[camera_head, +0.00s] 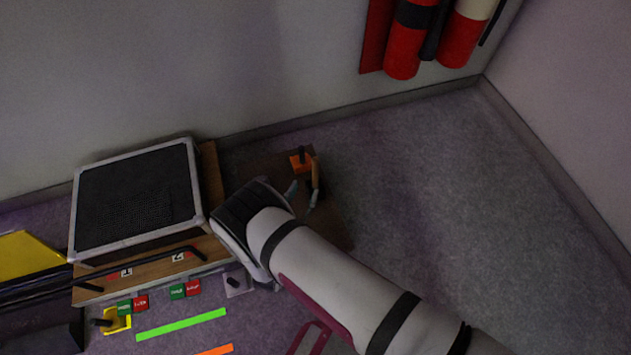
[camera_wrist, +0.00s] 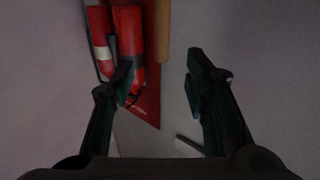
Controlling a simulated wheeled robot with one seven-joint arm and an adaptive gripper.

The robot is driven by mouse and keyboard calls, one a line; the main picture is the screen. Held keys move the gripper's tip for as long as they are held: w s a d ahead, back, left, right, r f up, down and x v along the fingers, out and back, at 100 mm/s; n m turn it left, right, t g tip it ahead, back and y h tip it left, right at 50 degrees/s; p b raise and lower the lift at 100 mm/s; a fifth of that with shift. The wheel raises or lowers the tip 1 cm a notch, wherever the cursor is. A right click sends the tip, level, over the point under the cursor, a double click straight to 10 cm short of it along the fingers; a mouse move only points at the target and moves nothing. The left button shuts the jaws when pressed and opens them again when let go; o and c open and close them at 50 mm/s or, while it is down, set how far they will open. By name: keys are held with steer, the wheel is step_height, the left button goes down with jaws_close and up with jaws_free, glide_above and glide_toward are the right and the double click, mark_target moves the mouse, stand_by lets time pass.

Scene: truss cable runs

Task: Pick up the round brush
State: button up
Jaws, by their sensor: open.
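A tan, rod-like wooden piece (camera_head: 315,168), which looks like the round brush's handle, stands upright just beyond my gripper (camera_head: 303,194). In the wrist view a tan cylinder (camera_wrist: 163,30) shows at the top, between the lines of my two fingers (camera_wrist: 160,85) but beyond their tips. It looks like the same handle. Bristles cannot be made out in either view. My gripper is open and nothing is between its fingers. My arm hides part of the area around the piece in the head view.
An orange block with a black peg (camera_head: 301,161) sits beside the tan piece on a dark brown surface (camera_head: 268,165). A black-topped case (camera_head: 135,200) stands left on a wooden bench. Red extinguishers (camera_head: 408,42) hang on the back wall. Floor at right (camera_head: 450,200) is clear.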

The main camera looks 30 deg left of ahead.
mark_target(314, 166)
steer(key=w, duration=0.2)
steer(key=w+a+b, duration=0.1)
steer(key=w, duration=0.1)
steer(key=shift+w, duration=0.35)
steer(key=shift+w+a+r+b, duration=0.1)
steer(key=shift+w+a+b, duration=0.2)
steer(key=shift+w, duration=0.7)
steer(key=shift+w+a+r+b, duration=0.15)
steer(key=shift+w+b, duration=0.25)
steer(key=shift+w, duration=0.65)
steer(key=shift+w+a+r+b, duration=0.1)
steer(key=shift+w+a+b, duration=0.2)
steer(key=shift+w, duration=0.7)
jaws_close()
